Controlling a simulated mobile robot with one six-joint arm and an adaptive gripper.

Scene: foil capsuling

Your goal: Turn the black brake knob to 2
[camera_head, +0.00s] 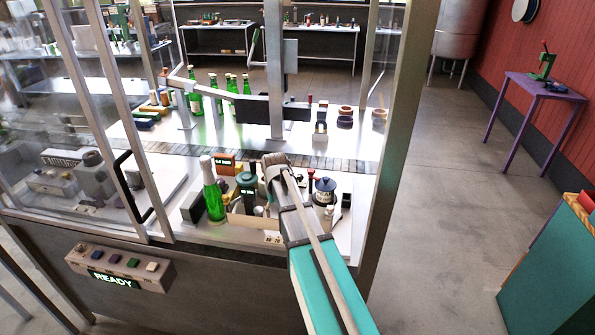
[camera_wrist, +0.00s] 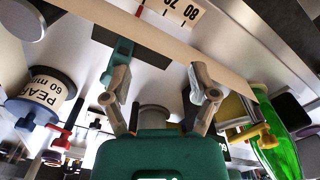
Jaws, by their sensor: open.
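My gripper (camera_head: 272,163) reaches from the lower right over the lit work table inside the glazed machine. In the wrist view my gripper (camera_wrist: 160,78) has its two fingers apart, with nothing held between them. A grey cylinder (camera_wrist: 154,116) shows between the fingers, beyond the green palm. I cannot single out the black brake knob or its number marks with certainty. A dark round knob-like part (camera_head: 92,158) shows behind the glass at left, on a grey unit. My arm hides part of the table around the gripper.
A green bottle (camera_head: 213,196) stands left of my gripper, near a dark green unit (camera_head: 246,181).

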